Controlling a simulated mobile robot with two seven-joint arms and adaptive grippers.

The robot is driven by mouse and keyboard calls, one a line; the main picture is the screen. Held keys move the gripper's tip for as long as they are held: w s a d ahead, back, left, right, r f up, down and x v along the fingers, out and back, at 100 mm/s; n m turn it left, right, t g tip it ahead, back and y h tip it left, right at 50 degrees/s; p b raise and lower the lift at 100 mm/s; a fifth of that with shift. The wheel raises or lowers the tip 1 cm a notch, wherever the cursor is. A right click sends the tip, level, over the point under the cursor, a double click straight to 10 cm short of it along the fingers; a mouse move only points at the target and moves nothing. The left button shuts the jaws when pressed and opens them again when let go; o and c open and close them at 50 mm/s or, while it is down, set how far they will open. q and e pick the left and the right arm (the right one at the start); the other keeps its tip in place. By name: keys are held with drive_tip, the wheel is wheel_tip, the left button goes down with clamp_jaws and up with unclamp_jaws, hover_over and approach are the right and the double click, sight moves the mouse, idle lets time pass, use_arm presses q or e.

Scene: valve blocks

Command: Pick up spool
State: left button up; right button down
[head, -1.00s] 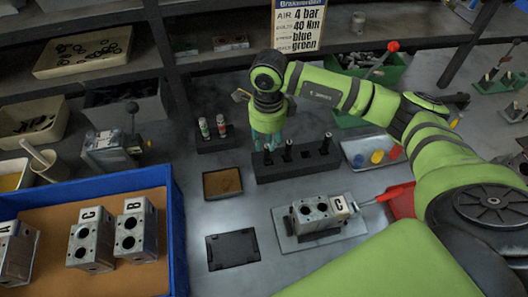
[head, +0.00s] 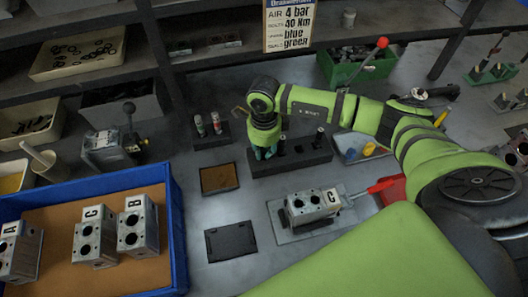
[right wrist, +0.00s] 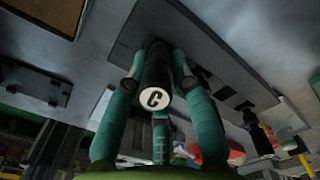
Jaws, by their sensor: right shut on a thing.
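My right gripper (head: 265,153) is at the left end of a black rack (head: 305,161) on the bench, pointing down. In the right wrist view its teal fingers (right wrist: 158,110) are shut around a black spool (right wrist: 157,68), whose pale end is marked C. The fingers and wrist hide this spool in the head view. I cannot tell whether its lower end is still in the rack. Other dark spools (head: 319,137) stand upright in the rack to the right. My left gripper is not in view.
A valve block marked C (head: 312,206) sits on a grey plate in front of the rack. A blue-rimmed tray (head: 179,235) holds several blocks at left. Two small bottles (head: 216,124) stand left of the gripper. A red-handled tool (head: 380,186) lies at right.

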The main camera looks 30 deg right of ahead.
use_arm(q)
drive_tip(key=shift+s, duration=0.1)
use_arm(e)
drive_tip(key=shift+w+a+r, duration=0.15)
drive_tip(key=shift+w+r, duration=0.05)
drive_tip(key=shift+w, duration=0.1)
